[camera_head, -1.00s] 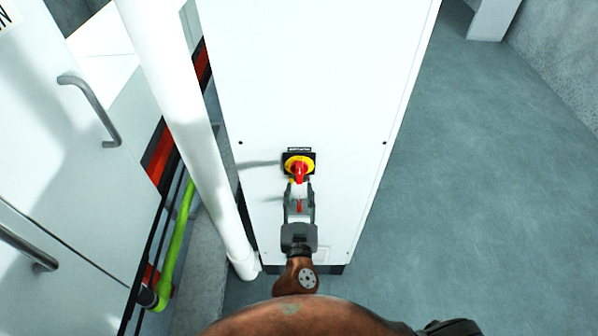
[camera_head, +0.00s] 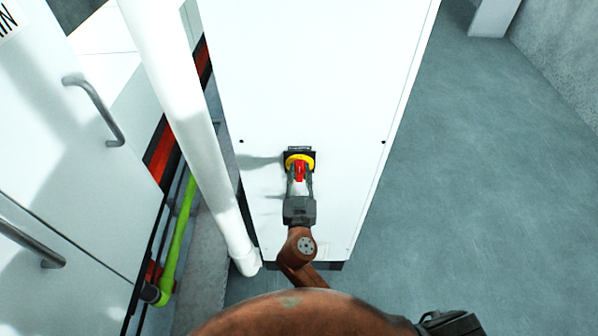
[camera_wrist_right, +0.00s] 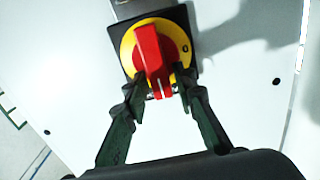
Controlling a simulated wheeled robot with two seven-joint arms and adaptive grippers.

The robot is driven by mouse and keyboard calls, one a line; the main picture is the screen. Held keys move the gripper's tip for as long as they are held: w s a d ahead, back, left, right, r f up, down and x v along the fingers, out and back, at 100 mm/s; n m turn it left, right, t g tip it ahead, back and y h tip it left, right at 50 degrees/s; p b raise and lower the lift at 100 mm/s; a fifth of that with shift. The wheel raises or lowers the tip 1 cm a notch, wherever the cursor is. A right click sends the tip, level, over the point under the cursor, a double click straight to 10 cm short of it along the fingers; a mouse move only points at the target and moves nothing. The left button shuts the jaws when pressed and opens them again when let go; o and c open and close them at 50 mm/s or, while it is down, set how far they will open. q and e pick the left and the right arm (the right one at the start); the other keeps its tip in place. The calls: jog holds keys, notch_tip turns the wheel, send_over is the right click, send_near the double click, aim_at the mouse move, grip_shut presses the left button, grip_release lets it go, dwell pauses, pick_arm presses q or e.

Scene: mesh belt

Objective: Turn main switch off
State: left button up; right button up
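The main switch is a red rotary handle (camera_head: 299,171) on a yellow disc (camera_head: 290,159) with a black square plate, on the front of a white cabinet. In the right wrist view the red handle (camera_wrist_right: 152,58) points down the picture, tilted slightly right. A "0" mark shows at the right of the yellow disc (camera_wrist_right: 182,38). My right gripper (camera_head: 299,178) is at the switch. In the wrist view its fingers (camera_wrist_right: 161,84) are apart, one on each side of the handle's lower end. A gap shows on the right; contact on the left is unclear. My left gripper is out of view.
The white cabinet (camera_head: 330,80) fills the middle. A white vertical pipe (camera_head: 185,110) stands close to its left. A green pipe (camera_head: 178,240) and a white door with metal handles (camera_head: 95,105) are farther left. Grey floor (camera_head: 480,180) is clear on the right.

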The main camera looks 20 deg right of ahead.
grip_shut()
jog(key=shift+n, duration=0.4)
jog(key=n+p, duration=0.1)
jog(key=n, duration=0.4)
jog(key=a+f+n+p, duration=0.1)
jog(key=n, duration=0.5)
jog(key=a+f+n+p, duration=0.1)
jog(key=n, duration=0.5)
jog(key=shift+w+p, duration=0.3)
jog(key=shift+p, duration=0.1)
jog(key=shift+f, duration=0.1)
jog(key=shift+o, duration=1.6)
grip_release()
